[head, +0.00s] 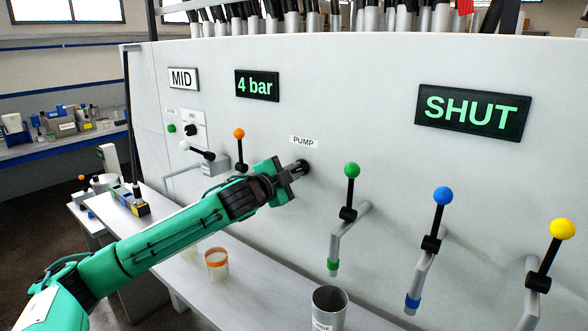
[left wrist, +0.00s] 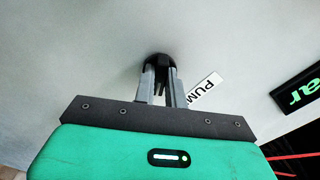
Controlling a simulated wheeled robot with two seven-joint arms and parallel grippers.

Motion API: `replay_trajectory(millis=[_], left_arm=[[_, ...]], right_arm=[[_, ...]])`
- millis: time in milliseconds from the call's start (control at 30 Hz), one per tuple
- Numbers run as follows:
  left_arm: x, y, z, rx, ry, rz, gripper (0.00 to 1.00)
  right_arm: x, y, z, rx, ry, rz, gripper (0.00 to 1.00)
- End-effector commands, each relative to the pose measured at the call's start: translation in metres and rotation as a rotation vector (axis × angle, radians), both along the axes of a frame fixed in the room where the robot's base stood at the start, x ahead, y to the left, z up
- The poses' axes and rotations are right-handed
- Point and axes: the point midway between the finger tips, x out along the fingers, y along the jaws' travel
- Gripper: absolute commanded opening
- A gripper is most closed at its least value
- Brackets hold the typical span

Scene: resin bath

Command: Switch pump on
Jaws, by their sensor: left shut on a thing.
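The black pump knob (head: 305,166) sticks out of the pale panel just below the white PUMP label (head: 304,142). My left gripper (head: 297,168) reaches it from the left and is shut on it. In the left wrist view the two grey fingers (left wrist: 160,78) stand on either side of the dark knob (left wrist: 160,60), against the panel. The PUMP label (left wrist: 205,91) lies just right of the fingers there. The gripper covers part of the knob, and I cannot tell which way it is turned. My right gripper is not in view.
Levers with orange (head: 239,133), green (head: 351,170), blue (head: 442,195) and yellow (head: 562,229) balls jut from the panel (head: 380,110). Displays read MID (head: 184,79), 4 bar (head: 257,86) and SHUT (head: 473,112). A metal cup (head: 329,303) and an orange-rimmed cup (head: 217,264) stand below.

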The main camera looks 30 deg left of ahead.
Motion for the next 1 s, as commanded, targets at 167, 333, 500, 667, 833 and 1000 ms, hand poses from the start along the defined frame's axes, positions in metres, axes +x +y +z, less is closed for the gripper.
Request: replay_trajectory(millis=[167, 333, 500, 667, 833, 1000], left_arm=[[0.000, 0.000, 0.000, 0.007, -0.002, 0.000, 0.00], [0.000, 0.000, 0.000, 0.007, -0.002, 0.000, 0.32], [0.000, 0.000, 0.000, 0.006, -0.001, 0.000, 0.34], [-0.001, 0.000, -0.001, 0.006, -0.001, 0.000, 0.34], [-0.015, 0.002, -0.004, 0.008, 0.000, 0.002, 0.34], [-0.042, 0.004, -0.007, 0.011, 0.000, 0.002, 0.34]], right_arm=[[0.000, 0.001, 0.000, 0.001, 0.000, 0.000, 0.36], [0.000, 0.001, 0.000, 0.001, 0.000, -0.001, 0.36], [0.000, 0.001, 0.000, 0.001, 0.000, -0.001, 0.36], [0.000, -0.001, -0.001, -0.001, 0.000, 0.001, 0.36], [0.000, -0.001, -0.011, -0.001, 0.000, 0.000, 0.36], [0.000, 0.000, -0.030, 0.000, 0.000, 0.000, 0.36]])
